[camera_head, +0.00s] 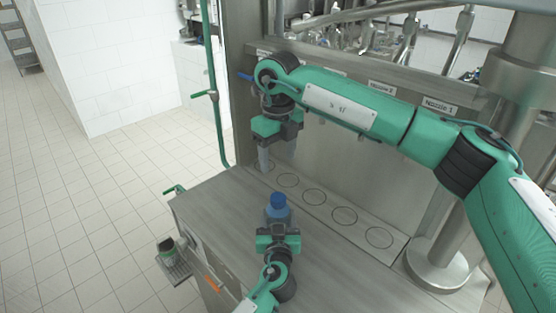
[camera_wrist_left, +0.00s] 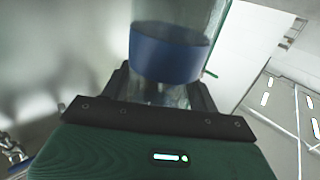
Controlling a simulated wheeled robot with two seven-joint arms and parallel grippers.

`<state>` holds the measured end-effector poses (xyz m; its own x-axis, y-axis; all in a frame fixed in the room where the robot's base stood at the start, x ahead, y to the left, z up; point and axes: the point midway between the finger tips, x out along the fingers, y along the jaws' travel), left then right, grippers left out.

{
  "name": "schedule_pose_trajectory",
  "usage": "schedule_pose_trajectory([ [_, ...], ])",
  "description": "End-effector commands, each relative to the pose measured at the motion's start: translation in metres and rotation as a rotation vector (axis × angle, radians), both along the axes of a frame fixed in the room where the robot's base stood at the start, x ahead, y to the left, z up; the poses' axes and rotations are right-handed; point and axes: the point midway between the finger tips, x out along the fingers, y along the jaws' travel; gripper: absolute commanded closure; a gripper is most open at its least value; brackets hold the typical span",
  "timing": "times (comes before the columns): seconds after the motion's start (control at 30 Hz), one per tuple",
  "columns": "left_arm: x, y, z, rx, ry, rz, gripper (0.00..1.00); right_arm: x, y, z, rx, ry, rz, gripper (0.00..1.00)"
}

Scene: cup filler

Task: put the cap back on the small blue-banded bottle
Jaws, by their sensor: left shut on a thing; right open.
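The small bottle (camera_head: 278,214) with a blue band stands upright over the worktop in the head view. A blue cap (camera_head: 278,199) shows at its top; I cannot tell how firmly it sits. My left gripper (camera_head: 278,229) is shut on the bottle low down. The left wrist view shows the clear body and the blue band (camera_wrist_left: 165,55) close up between the fingers; the bottle's top is out of that frame. My right gripper (camera_head: 265,155) is open, pointing down, behind and slightly left of the bottle, apart from it.
The grey worktop (camera_head: 220,210) is mostly bare. A strip with several ringed spots (camera_head: 344,215) runs along the filler's wall, under nozzle labels (camera_head: 440,105). My right arm spans above it. A dark cup-like container (camera_head: 167,249) sits on a side tray (camera_head: 178,269) at lower left.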

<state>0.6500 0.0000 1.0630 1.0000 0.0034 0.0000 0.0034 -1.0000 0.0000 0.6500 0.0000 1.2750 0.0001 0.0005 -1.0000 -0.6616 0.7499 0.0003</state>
Motion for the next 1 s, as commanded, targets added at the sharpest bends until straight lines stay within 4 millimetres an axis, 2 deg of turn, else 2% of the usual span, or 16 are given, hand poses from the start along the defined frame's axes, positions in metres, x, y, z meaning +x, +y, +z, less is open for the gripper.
schedule_pose_trajectory([
  [0.1,0.0,0.0,-0.001,0.0,0.002,0.0,1.0,0.0,0.0,0.0,0.0,0.0,0.0,0.38],
  [0.13,0.0,0.0,-0.001,0.0,0.002,0.0,0.35,0.0,0.0,0.0,0.0,0.0,0.0,0.38],
  [0.23,0.0,0.0,-0.001,0.0,0.001,0.0,0.16,0.0,0.0,0.0,0.0,0.0,0.0,0.38],
  [0.53,-0.001,0.0,-0.001,0.0,0.0,0.0,0.14,0.0,0.0,-0.001,0.0,0.0,0.0,0.38],
  [0.67,-0.008,0.0,-0.003,-0.001,0.001,-0.001,0.14,0.0,0.0,-0.005,0.0,0.0,0.0,0.38],
  [0.77,-0.02,0.0,-0.004,-0.003,0.001,-0.001,0.14,0.0,0.0,-0.011,0.0,0.0,0.0,0.38],
  [1.0,-0.069,-0.001,-0.006,-0.004,0.003,-0.001,0.14,0.0,0.0,-0.032,0.0,0.0,0.0,0.38],
])
